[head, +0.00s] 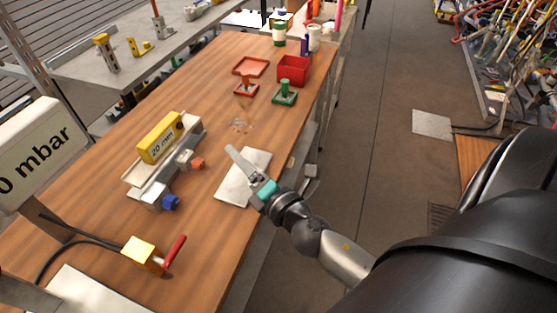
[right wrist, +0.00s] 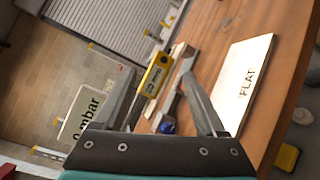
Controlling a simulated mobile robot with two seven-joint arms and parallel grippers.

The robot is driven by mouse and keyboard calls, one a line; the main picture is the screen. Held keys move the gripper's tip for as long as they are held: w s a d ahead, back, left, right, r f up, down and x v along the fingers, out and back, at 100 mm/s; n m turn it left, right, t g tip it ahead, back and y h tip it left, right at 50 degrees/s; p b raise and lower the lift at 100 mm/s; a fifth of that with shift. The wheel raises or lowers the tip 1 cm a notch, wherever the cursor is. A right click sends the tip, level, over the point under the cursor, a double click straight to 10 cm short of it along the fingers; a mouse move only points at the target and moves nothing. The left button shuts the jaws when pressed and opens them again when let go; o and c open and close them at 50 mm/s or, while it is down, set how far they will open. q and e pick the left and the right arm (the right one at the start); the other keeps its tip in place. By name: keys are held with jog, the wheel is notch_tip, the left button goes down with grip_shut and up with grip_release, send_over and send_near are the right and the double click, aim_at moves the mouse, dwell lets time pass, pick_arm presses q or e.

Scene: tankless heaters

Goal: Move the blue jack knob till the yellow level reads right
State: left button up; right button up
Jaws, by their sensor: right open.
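The yellow level (head: 161,139), marked "20 mm", sits on a pale beam (head: 150,182) on the wooden table. The blue jack knob (head: 171,202) is at the beam's near end, and an orange-red knob (head: 197,164) is on its right side. My right gripper (head: 232,152) is to the right of the beam, apart from both knobs, above a pale plate. In the right wrist view the gripper (right wrist: 157,78) is open and empty; the blue knob (right wrist: 167,127) and the level (right wrist: 156,75) show between its fingers. The level's reading is too small to tell. My left gripper is not in view.
The pale plate (head: 232,192) reads "FLAT" in the right wrist view. A yellow block with a red lever (head: 173,251) is at the front, by an "0 mbar" display (head: 38,152).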

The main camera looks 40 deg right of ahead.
jog(key=s+d+f+m+g+h, duration=0.2)
jog(key=s+f+m+g, duration=0.1)
jog(key=f+m, duration=0.35)
jog(key=s+d+f+m+g+h, duration=0.25)
jog(key=f+m+g, duration=0.2)
jog(key=m, duration=0.25)
jog(key=s+a+f+m+g+y+b, duration=0.1)
jog(key=s+f, duration=0.3)
jog(key=f, duration=0.5)
jog(key=s+a+f+m+g+y+b, duration=0.1)
jog(key=s+a+f+g+y, duration=0.1)
jog(key=f, duration=0.7)
jog(key=s+a+g, duration=0.1)
jog(key=s+a, duration=0.1)
jog(key=shift+s+a+g+b, duration=0.2)
jog(key=shift+a+g+b, duration=0.1)
jog(key=shift+g, duration=0.05)
jog(key=shift+y, duration=0.25)
